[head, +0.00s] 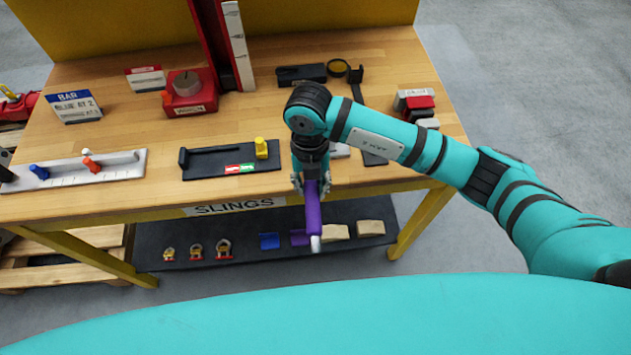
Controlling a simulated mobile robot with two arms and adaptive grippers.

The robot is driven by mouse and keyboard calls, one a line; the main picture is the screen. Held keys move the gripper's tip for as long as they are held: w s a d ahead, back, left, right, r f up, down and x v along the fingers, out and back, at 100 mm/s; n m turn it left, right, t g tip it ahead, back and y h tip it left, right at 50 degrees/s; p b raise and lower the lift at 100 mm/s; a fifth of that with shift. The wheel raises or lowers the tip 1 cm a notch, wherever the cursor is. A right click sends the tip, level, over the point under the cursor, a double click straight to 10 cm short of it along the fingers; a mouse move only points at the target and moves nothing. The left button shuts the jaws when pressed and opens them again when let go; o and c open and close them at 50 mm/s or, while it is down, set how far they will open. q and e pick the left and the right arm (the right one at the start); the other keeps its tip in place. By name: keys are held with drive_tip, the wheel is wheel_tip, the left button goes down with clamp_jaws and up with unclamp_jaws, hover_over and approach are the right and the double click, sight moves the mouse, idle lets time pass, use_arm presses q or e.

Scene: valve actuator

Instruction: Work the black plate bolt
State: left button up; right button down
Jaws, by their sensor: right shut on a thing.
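The black plate (205,168) lies on the wooden bench, left of my right gripper. A yellow knob (261,147) stands at its right end and a dark upright post (183,158) at its left end. A red and green label (239,168) is on its front edge. My right gripper (312,188) points down at the bench's front edge, apart from the plate. It is shut on a long purple object (313,214) with a white lower end, which hangs in front of the bench. My left gripper is not in view.
A white plate with blue and red knobs (105,167) lies at left. A red box with a grey knob (190,92) and a BAR sign (75,107) stand behind. Below, a dark shelf (180,260) holds shackles and coloured blocks.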

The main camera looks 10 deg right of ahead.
drive_tip(key=shift+a+m, duration=0.3)
drive_tip(key=shift+a, duration=0.15)
drive_tip(key=shift+w+a+m, duration=0.2)
drive_tip(key=shift+a+m, duration=0.7)
drive_tip(key=shift+r, duration=0.15)
drive_tip(key=shift+r, duration=0.1)
